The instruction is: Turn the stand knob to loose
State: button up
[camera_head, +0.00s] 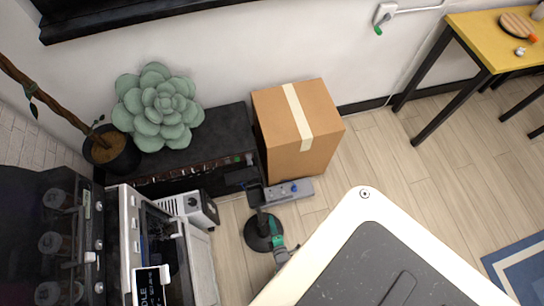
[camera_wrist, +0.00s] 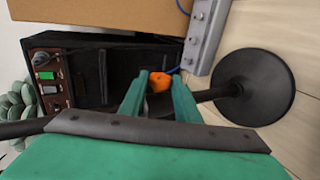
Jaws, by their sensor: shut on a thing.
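The orange stand knob (camera_wrist: 160,82) shows between my green fingertips in the wrist view. My gripper (camera_wrist: 161,78) is shut on it, with one finger on each side. The stand's dark pole (camera_wrist: 212,94) runs right from behind the fingers to its round black base (camera_wrist: 255,88). In the head view the base (camera_head: 258,236) rests on the wood floor. My gripper (camera_head: 273,228) is low beside the pole there, and the knob is hidden. I cannot tell which way the knob is set.
A cardboard box (camera_head: 299,130) stands behind the stand. A black amplifier-like case (camera_wrist: 85,68) is close on the left. A printer-like machine (camera_head: 160,250) is left of the stand. The yellow table (camera_head: 480,40) is far right. Open floor (camera_head: 400,175) lies right of the box.

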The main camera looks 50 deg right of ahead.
jog(key=o, duration=1)
jog(key=shift+o, duration=0.2)
jog(key=shift+s, duration=0.1)
jog(key=v, duration=1)
jog(key=shift+s+a, duration=0.15)
jog(key=shift+a, duration=0.05)
jog(key=shift+r, duration=0.15)
